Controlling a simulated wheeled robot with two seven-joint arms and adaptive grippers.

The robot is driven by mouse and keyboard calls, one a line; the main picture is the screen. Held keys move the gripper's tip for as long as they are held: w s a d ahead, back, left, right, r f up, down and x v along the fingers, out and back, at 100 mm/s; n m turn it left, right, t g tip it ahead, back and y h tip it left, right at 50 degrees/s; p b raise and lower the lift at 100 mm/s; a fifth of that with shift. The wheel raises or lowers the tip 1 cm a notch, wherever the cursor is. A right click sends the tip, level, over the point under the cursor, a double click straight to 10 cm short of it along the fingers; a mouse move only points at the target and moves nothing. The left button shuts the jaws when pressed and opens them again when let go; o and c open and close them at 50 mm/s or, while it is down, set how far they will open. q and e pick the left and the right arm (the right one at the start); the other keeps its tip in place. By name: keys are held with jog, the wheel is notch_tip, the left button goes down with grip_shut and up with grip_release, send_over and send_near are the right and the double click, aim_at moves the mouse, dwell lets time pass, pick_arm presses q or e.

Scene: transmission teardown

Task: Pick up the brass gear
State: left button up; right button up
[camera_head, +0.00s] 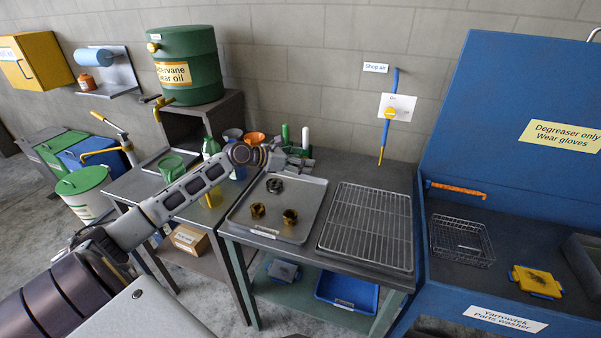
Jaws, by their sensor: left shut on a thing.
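Two brass-coloured gears lie on the grey tray (234,222) on the middle bench: a left one (257,211) and a right one (290,217). A darker, steel-grey gear (274,186) lies behind them. My left arm reaches in from the lower left, and its gripper (292,160) is beyond the wrist, above the tray's back edge. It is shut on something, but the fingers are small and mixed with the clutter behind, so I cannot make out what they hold. My right gripper is not in view.
A wire rack (367,226) lies right of the tray. Bottles and an orange funnel (254,138) stand behind my wrist.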

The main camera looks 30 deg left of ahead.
pick_arm(q)
jog(key=shift+r, duration=2.55)
